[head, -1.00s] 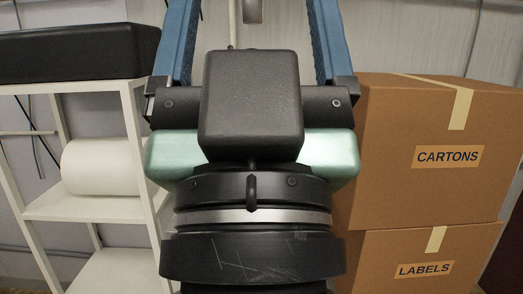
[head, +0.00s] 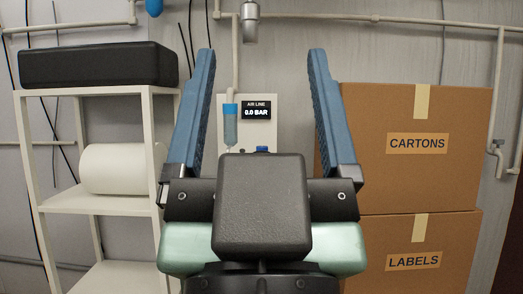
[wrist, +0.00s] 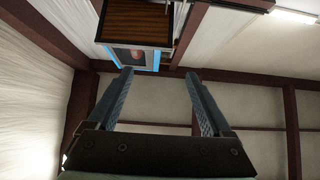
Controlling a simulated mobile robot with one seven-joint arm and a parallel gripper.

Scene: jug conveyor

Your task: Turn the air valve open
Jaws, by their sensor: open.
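The air line panel (head: 258,106) is on the wall ahead in the head view, and its display (head: 256,111) reads 0.0 BAR. A small blue part (head: 262,149), possibly the valve handle, shows low on the panel; my gripper body hides most of it and its position cannot be told. A clear blue filter bowl (head: 230,124) hangs at the panel's left. My gripper (head: 261,56) points upward in front of the panel, its two blue fingers wide apart and empty. The fingers also show in the wrist view (wrist: 158,73), with nothing between them.
A white shelf (head: 98,89) with a black case (head: 98,66) and a white roll (head: 119,169) stands at the left. Stacked cartons (head: 418,185) stand close at the right. Pipes (head: 370,18) run along the wall. The wrist view faces upper walls and beams (wrist: 254,80).

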